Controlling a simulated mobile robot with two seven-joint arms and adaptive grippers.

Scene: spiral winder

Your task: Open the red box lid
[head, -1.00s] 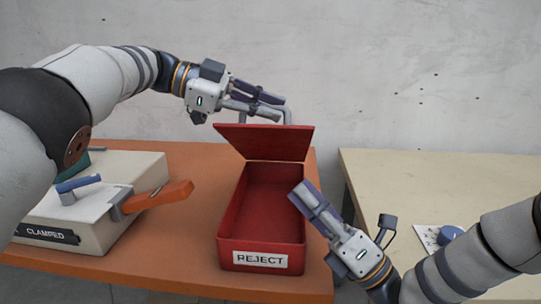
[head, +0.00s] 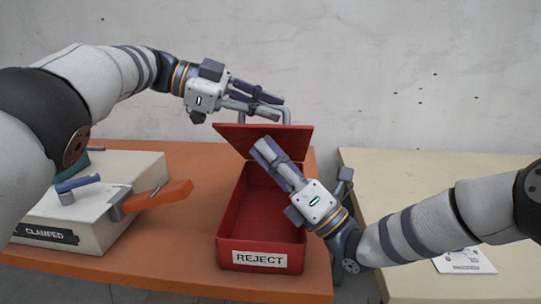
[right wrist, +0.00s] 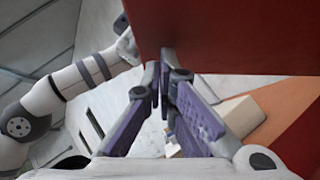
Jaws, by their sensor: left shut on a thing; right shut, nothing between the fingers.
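The red box (head: 228,225), labelled REJECT, stands on the orange table with its interior showing. Its lid (head: 232,134) is raised at the back, tilted up and away from the opening. My left gripper (head: 281,107) is above the lid, shut on the grey lid handle (head: 288,116). My right gripper (head: 262,148) is shut and empty, over the box's opening with its fingertips in front of the lid. In the right wrist view, the right fingertips (right wrist: 163,72) are close to a red surface (right wrist: 230,38); I cannot tell whether they touch it.
A beige fixture (head: 110,213) with an orange lever (head: 160,196) and a CLAMPED label stands left of the box. A pale table (head: 420,180) is at the right, across a gap, with a printed card (head: 465,261) on it. A bare wall is behind.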

